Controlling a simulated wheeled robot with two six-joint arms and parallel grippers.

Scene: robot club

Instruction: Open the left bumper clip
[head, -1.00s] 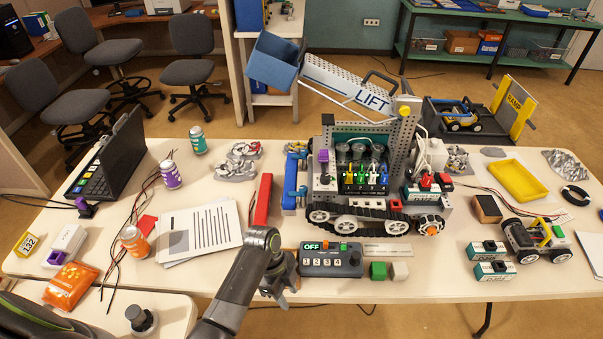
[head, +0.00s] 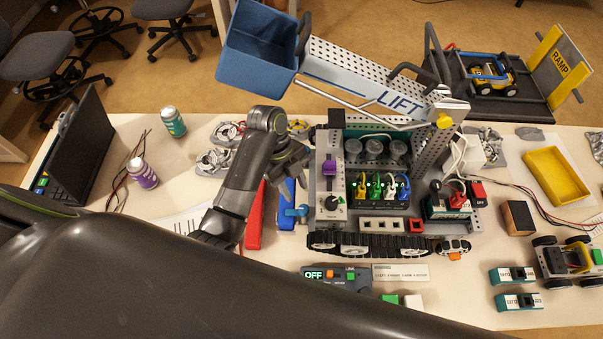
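The model robot (head: 370,200) stands on the white table, with its lift arm and blue bucket raised above it. At its left side is a blue bumper piece (head: 287,212) with a small lighter blue clip-like part (head: 299,211) reaching toward the chassis. I cannot tell whether that part is open or closed. My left gripper (head: 297,163) is just above the far end of the blue piece, beside the chassis's left edge. It hides that end, and I cannot see whether it touches. Its finger gap is not clear. My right gripper is not in view.
A red bar (head: 254,222) lies left of the blue piece. The blue bucket (head: 258,45) hangs above and behind my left gripper. A control box (head: 335,278) lies in front of the model robot. My dark arm covers the near left of the table.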

